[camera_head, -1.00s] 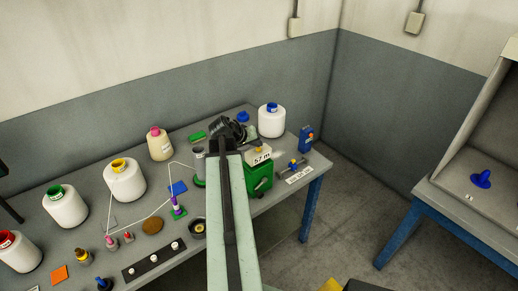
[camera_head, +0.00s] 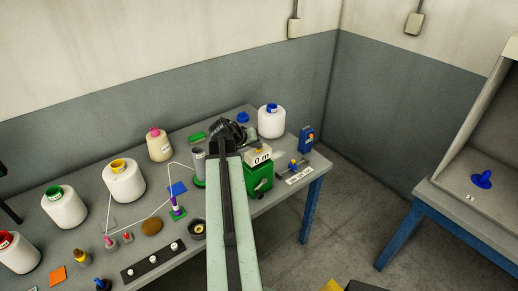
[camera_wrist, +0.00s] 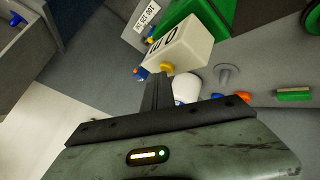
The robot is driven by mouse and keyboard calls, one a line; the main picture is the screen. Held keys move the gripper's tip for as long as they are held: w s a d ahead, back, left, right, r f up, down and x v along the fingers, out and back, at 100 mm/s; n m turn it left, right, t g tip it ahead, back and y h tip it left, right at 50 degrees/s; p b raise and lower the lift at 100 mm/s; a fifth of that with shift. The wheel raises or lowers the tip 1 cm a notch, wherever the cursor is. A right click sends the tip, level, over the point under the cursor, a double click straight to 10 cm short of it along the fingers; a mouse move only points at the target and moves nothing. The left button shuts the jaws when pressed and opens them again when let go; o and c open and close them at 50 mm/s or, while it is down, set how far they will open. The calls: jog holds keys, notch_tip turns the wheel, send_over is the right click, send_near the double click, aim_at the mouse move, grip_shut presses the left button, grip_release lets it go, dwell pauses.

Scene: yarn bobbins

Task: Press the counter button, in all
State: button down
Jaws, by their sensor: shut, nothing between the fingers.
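The counter (camera_head: 257,155) is a cream box on the green machine (camera_head: 261,180) at the right part of the table. Its display reads 0 m. In the wrist view the counter (camera_wrist: 186,42) shows close up, tilted, with a yellow-orange button (camera_wrist: 166,66) on its near face. My gripper (camera_wrist: 157,80) is shut and empty, its fingertips just below the button in that view. I cannot tell whether they touch it. In the head view the arm and the dark wrist cover the gripper's fingers, and the button is not clear there.
Several yarn cones, such as the blue-topped one (camera_head: 271,122), stand along the back of the table. A blue box with an orange knob (camera_head: 306,139) stands right of the counter. Thread runs past a purple-and-green spool (camera_head: 177,208).

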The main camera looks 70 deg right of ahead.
aim_at(257, 151)
jog(key=shift+r+p, duration=0.85)
jog(key=shift+r, duration=0.05)
notch_tip(257, 151, up, 5)
jog(key=p, duration=0.5)
dwell(0.4)
